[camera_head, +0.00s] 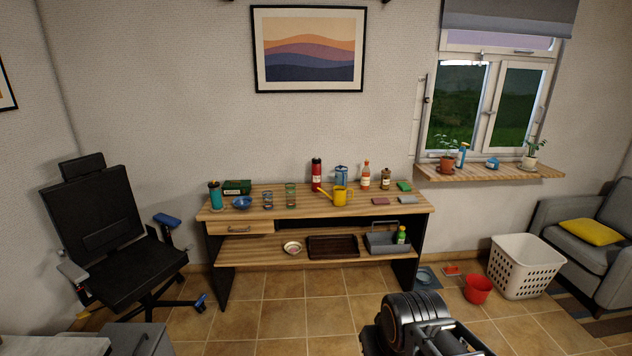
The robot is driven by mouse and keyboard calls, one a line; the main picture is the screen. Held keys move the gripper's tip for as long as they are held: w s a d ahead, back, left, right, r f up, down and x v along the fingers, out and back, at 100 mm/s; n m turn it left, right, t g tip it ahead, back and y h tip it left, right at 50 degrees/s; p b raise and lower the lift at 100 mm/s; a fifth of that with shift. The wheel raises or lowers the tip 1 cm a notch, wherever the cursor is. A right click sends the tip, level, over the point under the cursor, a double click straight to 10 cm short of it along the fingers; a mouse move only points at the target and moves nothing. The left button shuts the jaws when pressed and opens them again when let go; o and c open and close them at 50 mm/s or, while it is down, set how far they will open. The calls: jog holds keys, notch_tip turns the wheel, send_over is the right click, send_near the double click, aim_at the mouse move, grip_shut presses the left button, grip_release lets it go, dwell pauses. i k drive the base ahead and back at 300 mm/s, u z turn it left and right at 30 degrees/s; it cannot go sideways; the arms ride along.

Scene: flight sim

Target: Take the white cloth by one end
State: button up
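I cannot make out a cloth that is clearly white. Two small flat pieces lie at the right end of the wooden workbench (300,207): a dull pink one (380,201) and a greyish one (406,200). I cannot tell whether either is a cloth. The dark end part of my arm shows at the bottom, right of centre, over the tiled floor and well in front of the bench. I cannot make out its fingertips or anything held.
The bench top holds a yellow watering can (341,195), bottles and glasses. A white laundry basket (524,267) and a red bucket (478,289) stand on the floor at right. An office chair (110,240) stands at left. The floor before the bench is mostly free.

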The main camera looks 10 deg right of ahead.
aim_at(412, 199)
jog(key=z, duration=0.3)
jog(key=i, duration=2.25)
jog(key=z, duration=0.45)
jog(key=i, duration=1.1)
jog(key=z, duration=0.15)
